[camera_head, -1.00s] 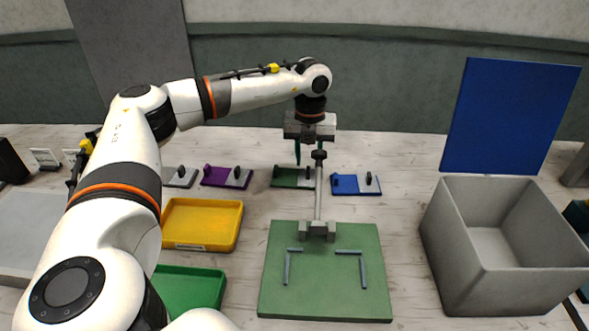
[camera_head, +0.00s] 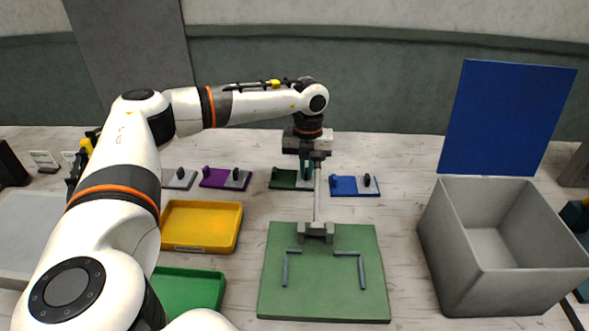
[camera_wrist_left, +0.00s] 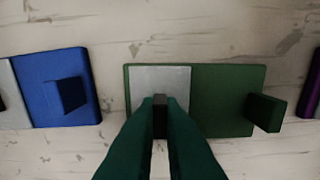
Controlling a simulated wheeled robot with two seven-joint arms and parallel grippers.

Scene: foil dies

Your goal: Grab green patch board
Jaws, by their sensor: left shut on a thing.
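The green patch board (camera_head: 282,180) lies flat on the table in the back row, with a grey plate and a dark knob on it. In the left wrist view the green patch board (camera_wrist_left: 222,100) shows its grey plate (camera_wrist_left: 160,78) on the left and an upright dark tab on the right. My left gripper (camera_head: 306,172) is down at the board. Its green fingers (camera_wrist_left: 160,112) are shut on the dark knob over the grey plate. My right gripper is out of view.
A purple board (camera_head: 216,178) lies left and a blue board (camera_head: 345,186) right of the green one. A grey post (camera_head: 317,195) stands on a large green base (camera_head: 325,285) in front. Yellow (camera_head: 203,246) and green trays are left, a grey bin (camera_head: 455,245) right.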

